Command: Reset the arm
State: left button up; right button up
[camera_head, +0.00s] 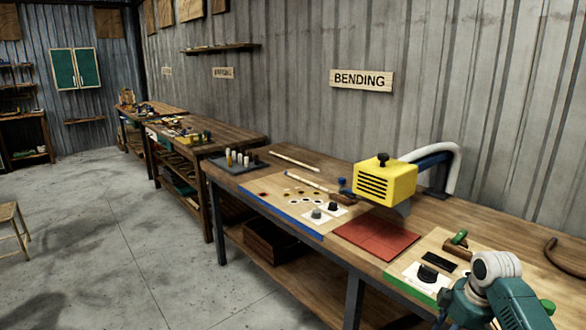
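One of my arms, teal with a pale ring-shaped joint, comes in at the lower right over the near end of the bench. Only its links and joint show; its fingertips are not seen. My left gripper and my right gripper are both out of the picture. The workbench (455,218) runs along the corrugated wall under a sign reading BENDING (362,80).
A yellow slotted tool head (386,180) hangs from a curved white pipe (452,151) above the bench. A red mat (376,238) lies below it. Pale rods (295,161), boards and small dark knobs lie around. The concrete floor (130,240) at left is mostly clear.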

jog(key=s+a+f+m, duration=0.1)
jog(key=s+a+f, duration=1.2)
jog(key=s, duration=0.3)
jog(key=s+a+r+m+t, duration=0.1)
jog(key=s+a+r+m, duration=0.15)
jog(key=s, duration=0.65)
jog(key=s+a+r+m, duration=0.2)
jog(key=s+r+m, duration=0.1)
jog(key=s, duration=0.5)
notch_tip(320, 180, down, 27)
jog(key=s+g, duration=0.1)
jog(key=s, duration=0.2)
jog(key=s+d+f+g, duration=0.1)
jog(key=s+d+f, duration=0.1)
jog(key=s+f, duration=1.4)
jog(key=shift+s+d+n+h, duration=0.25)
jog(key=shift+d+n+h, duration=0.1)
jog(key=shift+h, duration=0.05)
